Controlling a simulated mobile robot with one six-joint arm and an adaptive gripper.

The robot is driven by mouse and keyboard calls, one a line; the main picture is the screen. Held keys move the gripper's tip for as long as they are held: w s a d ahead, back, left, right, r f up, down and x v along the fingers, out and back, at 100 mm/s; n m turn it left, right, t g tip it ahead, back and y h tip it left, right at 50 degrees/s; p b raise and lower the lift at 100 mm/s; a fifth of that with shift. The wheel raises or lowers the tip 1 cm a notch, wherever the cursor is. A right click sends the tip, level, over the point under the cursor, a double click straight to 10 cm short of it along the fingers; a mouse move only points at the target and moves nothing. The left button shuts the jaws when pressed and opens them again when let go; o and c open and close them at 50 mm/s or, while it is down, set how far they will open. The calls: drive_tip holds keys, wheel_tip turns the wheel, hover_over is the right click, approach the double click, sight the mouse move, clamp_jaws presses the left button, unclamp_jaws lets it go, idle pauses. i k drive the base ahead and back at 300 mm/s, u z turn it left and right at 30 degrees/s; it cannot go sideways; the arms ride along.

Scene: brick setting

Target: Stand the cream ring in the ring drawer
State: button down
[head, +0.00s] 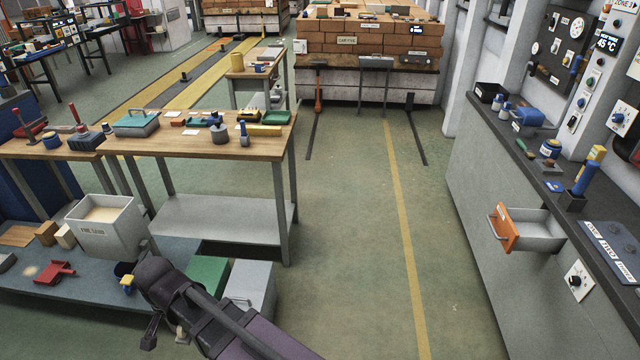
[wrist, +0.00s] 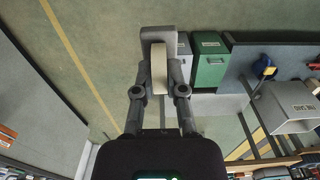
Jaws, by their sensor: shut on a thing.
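The cream ring (wrist: 159,68) shows nearly edge-on in the wrist view, between the fingers of my gripper (wrist: 158,80). My gripper is shut on it, and the fingers hide part of it. In the head view my arm reaches in from the bottom; I cannot make out the ring clearly there. A drawer with an orange front (head: 504,229) stands pulled out from the grey counter at the right of the head view. Its grey inside looks empty. My gripper is well away from this drawer. I cannot read a label on it.
A green box (head: 208,275) and a grey box (head: 252,284) stand beside my arm. A sand bin (head: 106,224) sits on the low blue-grey platform at left. A wooden-topped table (head: 190,143) stands behind. The green floor (head: 350,230) is clear between table and counter (head: 470,170).

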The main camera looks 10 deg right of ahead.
sight(525, 228)
drive_tip(key=i, duration=0.85)
drive_tip(key=u, duration=1)
drive_tip(key=k, duration=0.15)
drive_tip(key=z, duration=3.75)
